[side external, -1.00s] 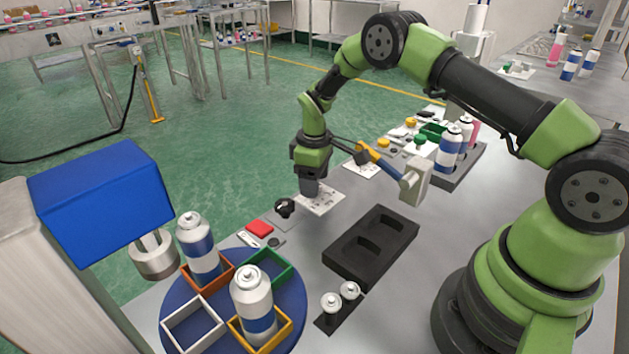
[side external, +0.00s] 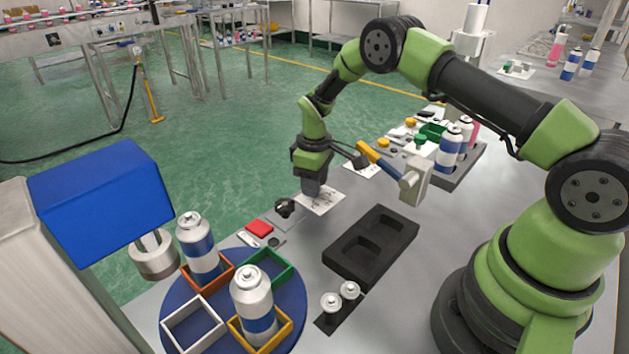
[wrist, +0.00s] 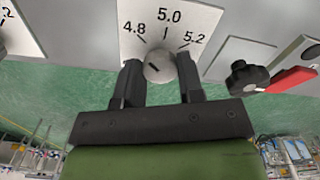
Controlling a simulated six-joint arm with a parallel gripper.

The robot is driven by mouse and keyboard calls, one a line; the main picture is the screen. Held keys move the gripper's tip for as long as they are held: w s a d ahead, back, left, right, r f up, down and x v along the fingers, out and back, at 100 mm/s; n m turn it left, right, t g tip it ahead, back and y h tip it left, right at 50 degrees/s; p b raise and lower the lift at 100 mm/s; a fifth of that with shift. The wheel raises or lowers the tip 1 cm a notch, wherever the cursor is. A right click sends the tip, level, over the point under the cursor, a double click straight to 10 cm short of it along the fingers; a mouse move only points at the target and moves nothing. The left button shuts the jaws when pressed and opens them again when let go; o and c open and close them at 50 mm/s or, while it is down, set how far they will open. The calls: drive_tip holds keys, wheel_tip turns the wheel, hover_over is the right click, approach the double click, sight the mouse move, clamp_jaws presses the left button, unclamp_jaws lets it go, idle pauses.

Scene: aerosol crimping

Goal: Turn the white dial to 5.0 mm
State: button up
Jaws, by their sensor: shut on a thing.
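The white dial (wrist: 160,66) sits on a white scale plate (wrist: 187,14) printed 4.8, 5.0 and 5.2. The dial's short dark mark slants up and to the left, toward the 4.8 side rather than the 5.0 tick. My gripper (wrist: 160,80) has one finger on each side of the dial and is shut on it. In the side view my gripper (side external: 313,186) points down at the plate (side external: 322,202), and the dial is hidden there.
A black knob (side external: 285,207) and a red block (side external: 259,229) are close by, to the left of the plate in the side view. A black tray (side external: 372,246) with empty recesses lies in front. A blue turntable (side external: 294,298) holds coloured square holders and cans.

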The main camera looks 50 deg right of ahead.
drive_tip(key=m, duration=0.4)
drive_tip(key=shift+m, duration=2.5)
drive_tip(key=shift+r, duration=0.1)
drive_tip(key=o, duration=0.9)
wheel_tip(320, 180, up, 10)
drive_tip(key=shift+f, duration=0.1)
